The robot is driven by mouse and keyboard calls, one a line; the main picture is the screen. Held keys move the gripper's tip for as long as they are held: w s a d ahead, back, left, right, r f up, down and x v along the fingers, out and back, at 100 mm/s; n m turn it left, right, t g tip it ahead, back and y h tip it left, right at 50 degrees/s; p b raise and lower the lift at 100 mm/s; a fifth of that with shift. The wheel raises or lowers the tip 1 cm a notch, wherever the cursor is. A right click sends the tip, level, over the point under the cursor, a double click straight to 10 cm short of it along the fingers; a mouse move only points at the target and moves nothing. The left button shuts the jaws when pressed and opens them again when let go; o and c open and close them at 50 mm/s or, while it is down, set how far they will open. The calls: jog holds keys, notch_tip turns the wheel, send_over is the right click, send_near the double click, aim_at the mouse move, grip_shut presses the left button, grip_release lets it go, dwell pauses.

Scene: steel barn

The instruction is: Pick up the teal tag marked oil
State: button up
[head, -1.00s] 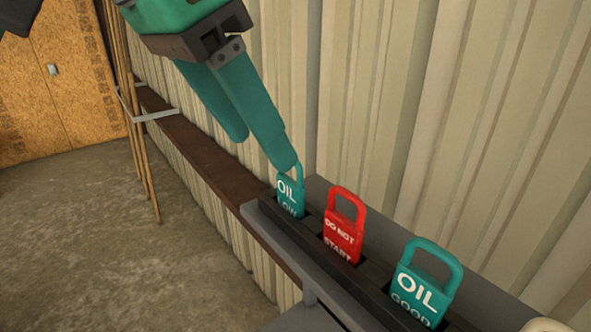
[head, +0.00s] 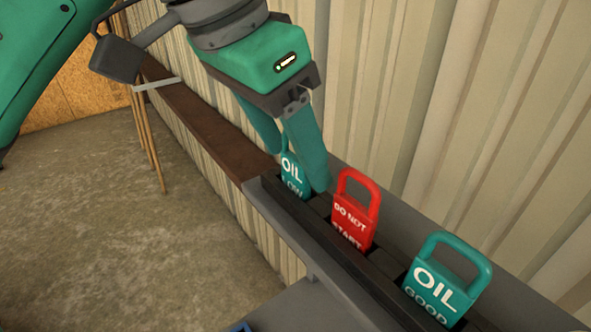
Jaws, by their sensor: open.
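Two teal tags are marked oil. The OIL LOW tag (head: 293,174) stands upright at the far end of a dark slotted rack (head: 318,228). The OIL GOOD tag (head: 432,293) stands at the near end, with a clear handle loop. My gripper (head: 298,170) is open and reaches down at the OIL LOW tag. One finger is at the tag's right side and the other is behind its upper left. The fingers hide most of this tag's handle. I cannot tell whether they touch it.
A red DO NOT START tag (head: 355,212) stands in the rack between the teal tags, close to my right finger. The rack sits on a grey shelf (head: 408,223) against the corrugated wall (head: 430,100). Thin poles (head: 147,140) lean farther back by a brown ledge (head: 205,125).

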jog(key=shift+x, duration=1.15)
jog(key=shift+w+a, duration=0.1)
jog(key=shift+w, duration=0.2)
jog(key=c, duration=0.8)
jog(key=shift+s+a, duration=0.15)
jog(key=c, duration=0.3)
jog(key=shift+d, duration=0.25)
jog(key=shift+s+r, duration=0.1)
jog(key=shift+r, duration=0.6)
jog(key=s+a+r, duration=0.1)
jog(key=s+r, duration=0.3)
jog(key=s+a+r, duration=0.2)
jog(key=s+r, duration=0.1)
jog(key=s, duration=0.2)
jog(key=s+a+r, duration=0.1)
jog(key=s+r, duration=0.3)
jog(key=shift+s+a+r, duration=0.15)
jog(key=shift+a+r, duration=0.05)
jog(key=shift+r, duration=0.15)
